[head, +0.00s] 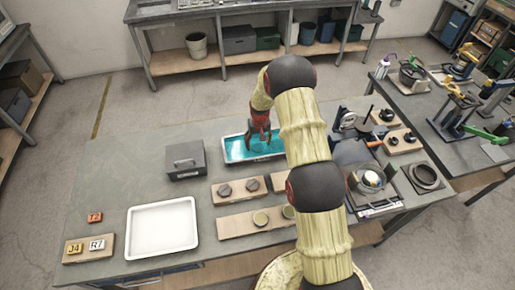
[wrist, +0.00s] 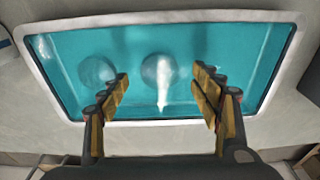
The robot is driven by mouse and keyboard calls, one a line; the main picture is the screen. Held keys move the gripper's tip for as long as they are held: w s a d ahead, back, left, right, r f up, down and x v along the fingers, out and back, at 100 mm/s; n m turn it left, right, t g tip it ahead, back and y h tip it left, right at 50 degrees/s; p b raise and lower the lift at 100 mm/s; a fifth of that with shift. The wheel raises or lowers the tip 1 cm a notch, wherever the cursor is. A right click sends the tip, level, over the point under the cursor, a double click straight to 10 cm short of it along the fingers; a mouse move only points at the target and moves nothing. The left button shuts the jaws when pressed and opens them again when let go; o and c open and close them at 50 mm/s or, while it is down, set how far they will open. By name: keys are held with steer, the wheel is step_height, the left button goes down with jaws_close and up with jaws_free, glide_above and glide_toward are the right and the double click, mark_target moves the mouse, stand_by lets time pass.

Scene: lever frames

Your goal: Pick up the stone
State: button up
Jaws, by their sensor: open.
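A white-rimmed tray (head: 226,158) with a teal, glossy inside stands on the table near its far edge. In the wrist view the tray (wrist: 160,17) shows two rounded shapes in the teal: one near the middle (wrist: 158,68) with a bright white streak on it, and a fainter one (wrist: 96,71) to its left. They look like stones under liquid, but I cannot tell surely. My gripper (wrist: 160,88) is open and empty, its fingers either side of the middle shape in the picture. In the head view my gripper (head: 259,136) is over the tray; its height is unclear.
A grey box (head: 185,160) stands left of the tray. Wooden boards with round discs (head: 224,190) and an empty white tray (head: 162,228) lie nearer. A scale (head: 346,119) and a pan (head: 369,180) are to the right. The table's left part is mostly clear.

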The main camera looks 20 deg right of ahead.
steer(key=shift+w+f, duration=0.15)
steer(key=shift+f, duration=0.95)
steer(key=c, duration=0.3)
steer(key=c, duration=1)
steer(key=shift+o, duration=0.2)
steer(key=shift+r, duration=0.1)
